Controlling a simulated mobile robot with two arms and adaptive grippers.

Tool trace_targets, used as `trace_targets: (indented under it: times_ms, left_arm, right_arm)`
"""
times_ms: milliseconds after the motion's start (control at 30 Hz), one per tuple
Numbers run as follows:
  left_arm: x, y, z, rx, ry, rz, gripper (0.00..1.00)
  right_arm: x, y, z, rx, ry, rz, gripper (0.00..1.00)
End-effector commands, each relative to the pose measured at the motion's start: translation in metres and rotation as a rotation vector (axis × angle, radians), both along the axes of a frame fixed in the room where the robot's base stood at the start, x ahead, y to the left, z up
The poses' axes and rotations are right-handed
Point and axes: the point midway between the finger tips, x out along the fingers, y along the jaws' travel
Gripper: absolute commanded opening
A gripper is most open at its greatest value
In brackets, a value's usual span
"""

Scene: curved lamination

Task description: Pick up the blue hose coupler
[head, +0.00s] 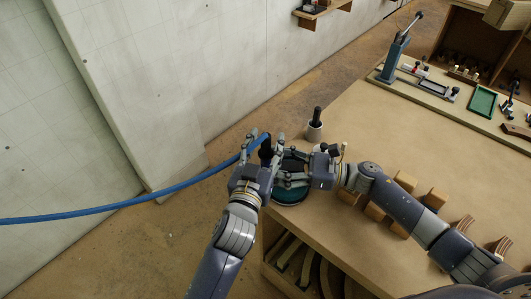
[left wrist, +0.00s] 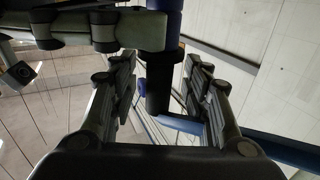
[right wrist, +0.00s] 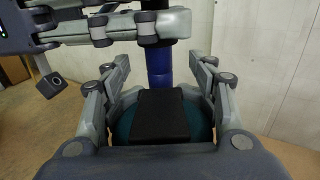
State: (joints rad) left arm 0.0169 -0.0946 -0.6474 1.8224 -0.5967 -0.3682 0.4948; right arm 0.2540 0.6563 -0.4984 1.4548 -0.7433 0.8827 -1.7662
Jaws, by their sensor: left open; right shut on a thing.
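The blue hose coupler (right wrist: 160,65) stands upright as a ridged blue cylinder in the right wrist view. In the left wrist view its blue end (left wrist: 168,14) joins a dark cylinder (left wrist: 158,92), with the blue hose (left wrist: 180,124) behind. My left gripper (head: 264,147) is open, with its fingers on either side of the dark cylinder; contact cannot be told. My right gripper (head: 292,162) is shut on a black block (right wrist: 160,115) above a round teal base (head: 290,194) at the table corner. Fingers partly hide the coupler in the head view.
The hose (head: 120,206) runs off left in the air. A white cup with a black-handled tool (head: 315,130) stands behind the grippers. Wooden blocks (head: 376,212) sit to the right. The table (head: 390,130) is clear towards the back, before a blue-grey clamp stand (head: 392,60).

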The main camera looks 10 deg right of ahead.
Motion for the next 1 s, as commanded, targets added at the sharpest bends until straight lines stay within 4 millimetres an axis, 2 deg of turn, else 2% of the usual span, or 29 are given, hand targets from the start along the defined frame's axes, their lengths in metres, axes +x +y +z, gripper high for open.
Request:
trace_targets:
  times_ms: [200, 400, 767, 867, 1000]
  left_arm:
    - [0.000, 0.000, 0.000, -0.001, 0.000, 0.000, 0.44]
    - [0.000, 0.000, 0.000, -0.001, 0.000, 0.000, 0.00]
    - [0.001, 0.001, 0.004, 0.000, -0.002, 0.002, 0.00]
    - [0.001, 0.001, 0.016, -0.004, -0.006, 0.002, 0.00]
    - [0.001, 0.000, 0.044, -0.004, -0.009, 0.001, 0.00]
  right_arm:
    - [0.001, -0.001, 0.000, 0.001, 0.000, -0.002, 0.00]
    - [0.001, -0.001, 0.000, 0.001, 0.000, -0.002, 0.00]
    - [0.001, -0.001, 0.001, 0.001, 0.000, -0.002, 0.00]
    - [0.001, -0.001, 0.001, 0.001, -0.001, -0.003, 0.00]
    - [0.001, -0.001, 0.001, 0.000, -0.001, -0.003, 0.00]
